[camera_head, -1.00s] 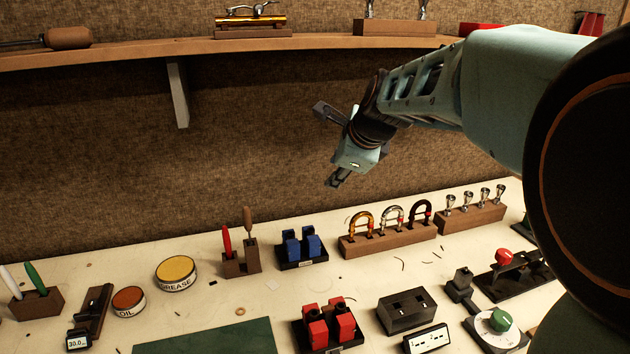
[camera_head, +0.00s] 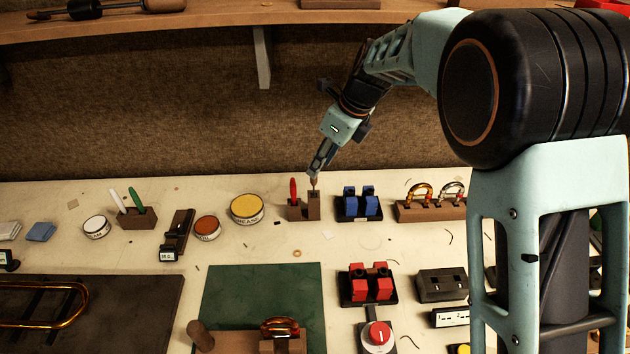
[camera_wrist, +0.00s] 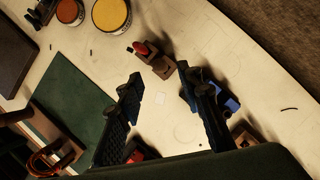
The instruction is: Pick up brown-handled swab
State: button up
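The brown-handled swab (camera_head: 313,184) stands upright in a small brown wooden holder (camera_head: 297,211), to the right of a red-handled tool (camera_head: 293,189). My gripper (camera_head: 317,173) points down at the swab's top; its fingers hide part of the handle in the head view. In the wrist view my gripper (camera_wrist: 158,78) has its two dark fingers spread apart with nothing clearly between them. The holder (camera_wrist: 158,66) with the red handle (camera_wrist: 140,48) shows just beyond the fingertips there. I cannot pick out the brown handle clearly in that view.
A grease tin (camera_head: 247,208) and oil tin (camera_head: 207,229) are to the left. Bare bench lies in front, before a green mat (camera_head: 240,290). A wall shelf (camera_head: 200,29) runs above.

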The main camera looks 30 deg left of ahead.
aim_at(314, 183)
jog(key=shift+p+x, duration=0.4)
jog(key=shift+x, duration=2.35)
jog(key=shift+a, duration=0.1)
jog(key=shift+c, duration=0.3)
grip_shut()
